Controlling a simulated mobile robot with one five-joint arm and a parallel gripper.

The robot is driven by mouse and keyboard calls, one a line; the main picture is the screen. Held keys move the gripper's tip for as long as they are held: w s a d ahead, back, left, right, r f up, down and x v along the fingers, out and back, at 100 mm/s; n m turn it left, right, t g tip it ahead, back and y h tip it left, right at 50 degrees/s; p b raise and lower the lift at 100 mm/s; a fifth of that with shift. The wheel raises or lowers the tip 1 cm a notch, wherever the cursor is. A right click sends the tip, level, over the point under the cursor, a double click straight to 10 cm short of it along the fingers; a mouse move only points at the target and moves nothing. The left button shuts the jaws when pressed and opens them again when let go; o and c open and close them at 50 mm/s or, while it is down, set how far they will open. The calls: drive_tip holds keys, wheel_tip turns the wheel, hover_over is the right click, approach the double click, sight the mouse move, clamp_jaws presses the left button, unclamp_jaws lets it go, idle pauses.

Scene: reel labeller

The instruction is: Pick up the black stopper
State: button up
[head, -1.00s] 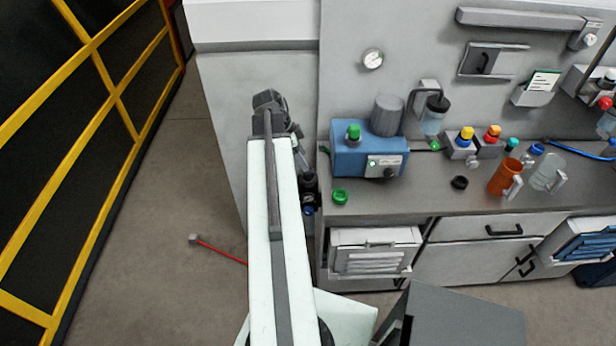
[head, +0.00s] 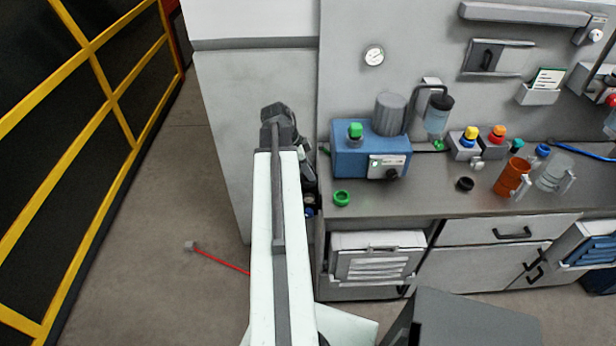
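The black stopper (head: 465,184) is a small, short, round black piece. It sits on the grey worktop (head: 420,203), left of an orange-brown mug, with clear space around it. My arm rises at the left of the head view, well left of the stopper. My gripper (head: 310,205) seems to be the dark part hanging beside the worktop's left end, mostly hidden behind my pale arm link. Its fingers cannot be made out, and nothing is seen held in it.
The orange-brown mug (head: 512,178) and a clear mug (head: 553,175) stand right of the stopper. A yellow fence (head: 88,47) runs along the left; a red rod (head: 222,262) lies on the floor.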

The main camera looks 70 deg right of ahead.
clamp_jaws()
drive_tip(key=shift+r+p, duration=3.55)
drive_tip(key=shift+f+b, duration=3.25)
drive_tip(key=shift+a+f+b, duration=0.1)
drive_tip(key=shift+f+b, duration=0.3)
drive_tip(key=o, duration=1.2)
unclamp_jaws()
drive_tip(key=shift+c, duration=0.2)
